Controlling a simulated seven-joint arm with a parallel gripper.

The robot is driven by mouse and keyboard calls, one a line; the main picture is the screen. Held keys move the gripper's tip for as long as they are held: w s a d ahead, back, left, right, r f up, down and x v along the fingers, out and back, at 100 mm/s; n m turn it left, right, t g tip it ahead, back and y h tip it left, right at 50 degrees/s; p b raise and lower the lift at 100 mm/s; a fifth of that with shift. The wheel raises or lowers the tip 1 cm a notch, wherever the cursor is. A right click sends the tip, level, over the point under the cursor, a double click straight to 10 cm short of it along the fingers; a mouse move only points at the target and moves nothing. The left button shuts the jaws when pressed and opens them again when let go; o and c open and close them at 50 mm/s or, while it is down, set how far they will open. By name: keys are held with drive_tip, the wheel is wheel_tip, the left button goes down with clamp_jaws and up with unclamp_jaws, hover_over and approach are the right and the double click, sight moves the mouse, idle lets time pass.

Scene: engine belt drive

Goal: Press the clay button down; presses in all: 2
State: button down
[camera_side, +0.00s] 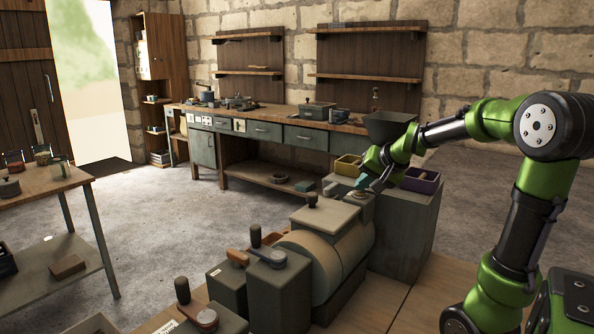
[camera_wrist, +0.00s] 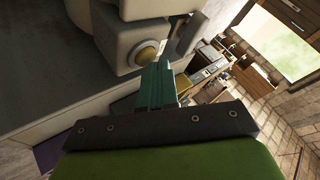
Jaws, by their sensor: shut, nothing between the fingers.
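The clay button (camera_wrist: 146,53) is a tan dome in a pale round collar on the grey machine housing in the wrist view. In the side view its round mount (camera_side: 358,197) shows just under my fingertips, and the button's top is hard to make out. My gripper (camera_wrist: 161,64) has its teal fingers shut together and empty. In the wrist view the fingertips are just beside the button's right lower edge. In the side view my gripper (camera_side: 361,183) points down at the mount. I cannot tell whether the fingertips touch the button.
A grey block (camera_side: 405,235) stands right of the machine drum (camera_side: 318,262), bearing a yellow bin (camera_side: 348,166), a purple bin (camera_side: 420,181) and a dark hopper (camera_side: 388,127). A dark upright piece (camera_wrist: 186,34) is close to my fingers in the wrist view.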

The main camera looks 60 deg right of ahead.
sight(363, 193)
drive_tip(key=shift+r, duration=0.65)
drive_tip(key=shift+r, duration=2.5)
drive_tip(key=shift+r, duration=0.1)
idle(0.4)
wheel_tip(363, 193, up, 4)
drive_tip(key=shift+f, duration=0.15)
drive_tip(key=shift+f, duration=0.1)
drive_tip(key=shift+f, duration=4.35)
drive_tip(key=shift+f, duration=0.15)
